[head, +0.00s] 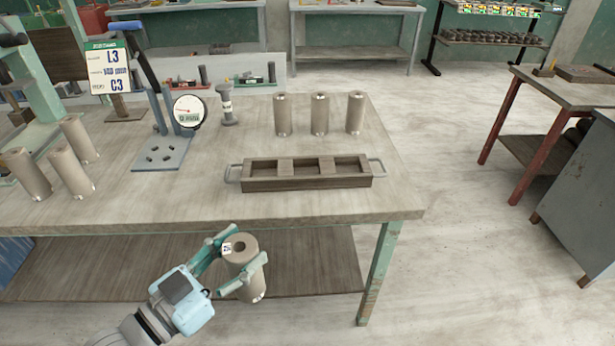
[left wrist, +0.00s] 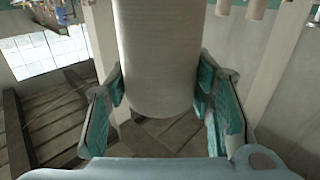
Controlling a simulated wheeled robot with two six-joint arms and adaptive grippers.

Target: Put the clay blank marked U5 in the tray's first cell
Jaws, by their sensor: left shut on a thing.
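My left gripper (head: 245,250) is shut on a grey-brown cylindrical clay blank (head: 252,288) with a hole in its top. The blank is held roughly upright, a little tilted, in front of the table's front edge. A small white label with dark marks shows near its top, too small to read surely. In the left wrist view the blank (left wrist: 158,60) stands between the two teal finger pads. The dark wooden tray (head: 308,184) lies on the table, with three cells in a row that look empty and a metal handle at each end. My right gripper is out of view.
Three similar cylinders (head: 319,115) stand behind the tray, and several more (head: 72,172) stand at the left. A gauge stand (head: 160,155) and a grey post (head: 227,105) are left of the tray. The table (head: 300,209) is clear in front of the tray.

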